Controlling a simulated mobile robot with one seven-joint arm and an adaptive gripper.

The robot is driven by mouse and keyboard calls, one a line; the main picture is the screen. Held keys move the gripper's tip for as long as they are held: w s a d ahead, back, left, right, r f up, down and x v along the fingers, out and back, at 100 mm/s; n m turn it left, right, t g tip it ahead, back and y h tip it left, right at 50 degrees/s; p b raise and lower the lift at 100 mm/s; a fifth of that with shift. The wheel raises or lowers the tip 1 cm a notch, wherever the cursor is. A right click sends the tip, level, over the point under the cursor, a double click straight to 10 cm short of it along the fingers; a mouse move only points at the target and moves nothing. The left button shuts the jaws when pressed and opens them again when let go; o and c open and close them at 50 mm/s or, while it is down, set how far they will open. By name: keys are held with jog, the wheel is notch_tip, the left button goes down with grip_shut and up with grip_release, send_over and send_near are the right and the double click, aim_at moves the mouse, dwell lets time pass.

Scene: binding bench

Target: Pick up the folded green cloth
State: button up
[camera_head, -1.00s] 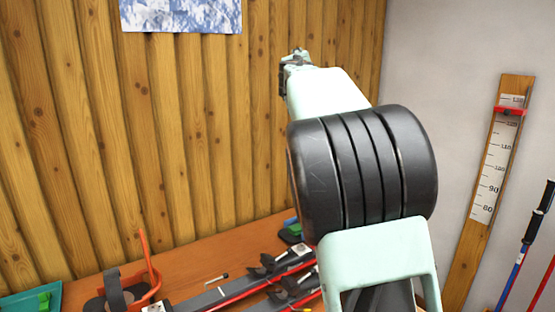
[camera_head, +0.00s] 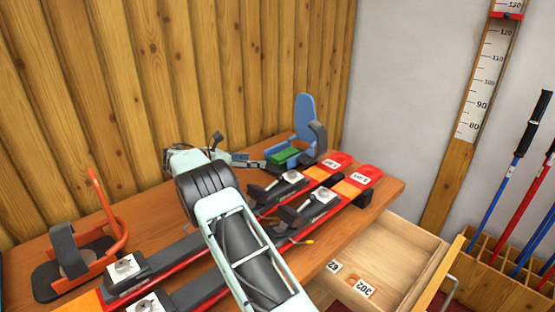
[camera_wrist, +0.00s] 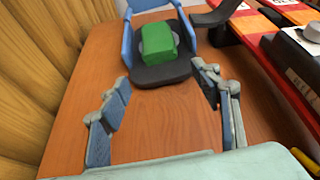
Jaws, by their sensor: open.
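The folded green cloth (camera_wrist: 158,40) rests on the dark base of a blue snowboard-style binding (camera_wrist: 188,33) in the wrist view. In the head view the cloth (camera_head: 285,156) shows as a small green patch inside the blue binding (camera_head: 306,117) at the bench's far end. My gripper (camera_wrist: 162,97) is open and empty. In the wrist view its two fingers stand apart over bare wood, with the cloth beyond the fingertips and between their lines. In the head view my gripper (camera_head: 250,161) points right toward the binding and is apart from it.
Red skis (camera_head: 320,210) with bindings lie along the bench (camera_head: 372,205), close to the right of the gripper. An orange binding (camera_head: 85,258) stands at the left. The plank wall (camera_head: 225,70) is close behind. An open drawer (camera_head: 400,255) juts out in front.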

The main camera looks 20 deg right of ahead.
aim_at(274, 159)
jog(key=b+x, duration=0.1)
jog(key=x, duration=0.4)
jog(key=shift+s, duration=0.1)
jog(key=shift+r+b+x, duration=0.1)
jog(key=shift+b+x, duration=0.35)
jog(key=shift+x, duration=0.95)
jog(key=shift+r+b+x, duration=0.15)
jog(key=shift+b+x, duration=0.3)
jog(key=shift+x, duration=0.95)
jog(key=c, duration=0.8)
